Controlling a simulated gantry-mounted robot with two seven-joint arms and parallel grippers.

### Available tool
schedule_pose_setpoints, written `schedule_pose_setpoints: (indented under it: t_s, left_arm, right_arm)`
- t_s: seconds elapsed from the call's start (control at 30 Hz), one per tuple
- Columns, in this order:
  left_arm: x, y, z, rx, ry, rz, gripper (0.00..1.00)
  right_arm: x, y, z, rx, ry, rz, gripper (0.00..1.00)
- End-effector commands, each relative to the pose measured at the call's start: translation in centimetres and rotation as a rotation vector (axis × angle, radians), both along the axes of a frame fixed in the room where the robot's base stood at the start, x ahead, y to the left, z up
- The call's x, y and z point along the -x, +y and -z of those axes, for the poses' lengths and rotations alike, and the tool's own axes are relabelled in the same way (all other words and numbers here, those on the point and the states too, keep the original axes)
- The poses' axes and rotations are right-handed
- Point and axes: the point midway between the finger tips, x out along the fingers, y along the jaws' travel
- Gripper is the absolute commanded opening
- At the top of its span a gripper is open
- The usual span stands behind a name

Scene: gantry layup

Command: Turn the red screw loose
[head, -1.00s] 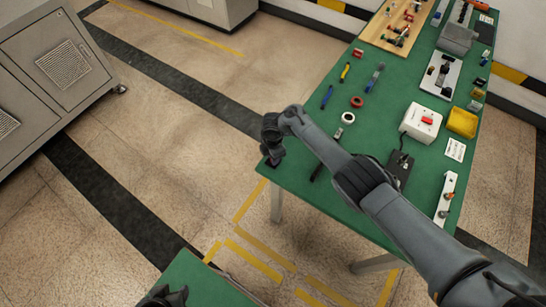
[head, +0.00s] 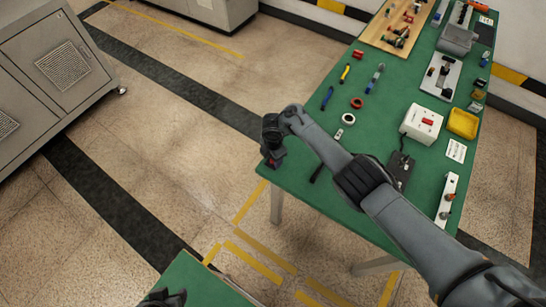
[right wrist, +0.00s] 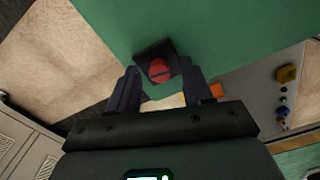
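The red screw (right wrist: 160,70) has a round slotted head and sits on a small black block (right wrist: 150,54) at the green table's corner. In the head view the red screw (head: 271,162) shows as a small red spot just below my right gripper (head: 272,152). In the right wrist view my right gripper (right wrist: 161,84) is open, with one dark finger on each side of the screw. I cannot tell whether the fingers touch it. My left gripper (head: 166,297) is only partly in view at the bottom edge; its fingers are not clear.
The green table (head: 310,150) holds tape rolls, hand tools, a white box (head: 421,124) with a red switch and a yellow bin (head: 463,123) beyond my right forearm. A second green table (head: 195,285) is at the bottom. Open floor lies left of the table.

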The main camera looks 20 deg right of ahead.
Motion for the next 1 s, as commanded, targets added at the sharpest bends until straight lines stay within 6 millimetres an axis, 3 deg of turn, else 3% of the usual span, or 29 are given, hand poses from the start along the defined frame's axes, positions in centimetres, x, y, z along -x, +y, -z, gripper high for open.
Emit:
schedule_pose_setpoints:
  t_s: [0.37,1.0]
  left_arm:
    - [0.0,-0.3,-0.4,0.012,0.0,-0.009,0.43]
    - [0.0,0.0,-4.1,0.0,0.0,0.0,0.43]
  right_arm:
    - [0.0,0.0,-0.6,0.0,-0.001,-0.001,0.51]
    - [0.0,0.0,-9.8,0.0,0.0,0.0,0.51]
